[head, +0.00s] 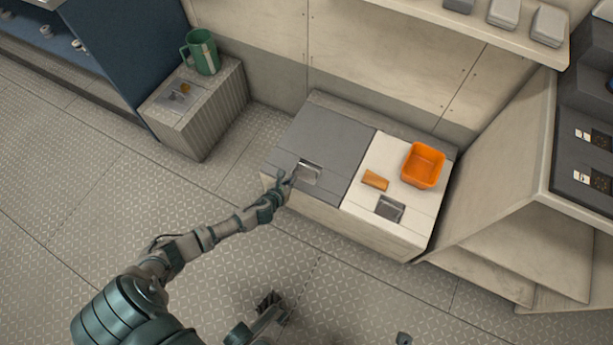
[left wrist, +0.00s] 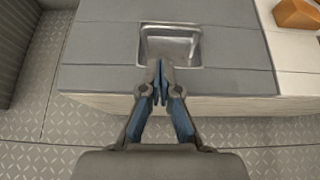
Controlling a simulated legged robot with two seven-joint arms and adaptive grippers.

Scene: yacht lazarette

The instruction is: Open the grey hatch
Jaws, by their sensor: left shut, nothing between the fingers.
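The grey hatch (head: 325,142) is the left lid on a low bench and lies flat and closed. It has a recessed metal pull (head: 308,172) near its front edge. In the left wrist view the grey hatch (left wrist: 232,50) fills the upper part, with the recessed pull (left wrist: 170,45) ahead of the fingers. My left gripper (head: 291,177) is shut and empty, its tips at the front edge of the recess; it also shows in the left wrist view (left wrist: 160,82). I cannot tell whether the tips touch the metal. My right gripper (head: 268,302) seems partly in view low in the head view, its fingers unclear.
A white lid (head: 373,203) beside the hatch carries an orange bin (head: 423,166) and an orange block (head: 375,180), and has its own recessed pull (head: 390,208). A green jug (head: 202,52) stands on a ribbed box (head: 217,105) at the left. The floor in front is clear.

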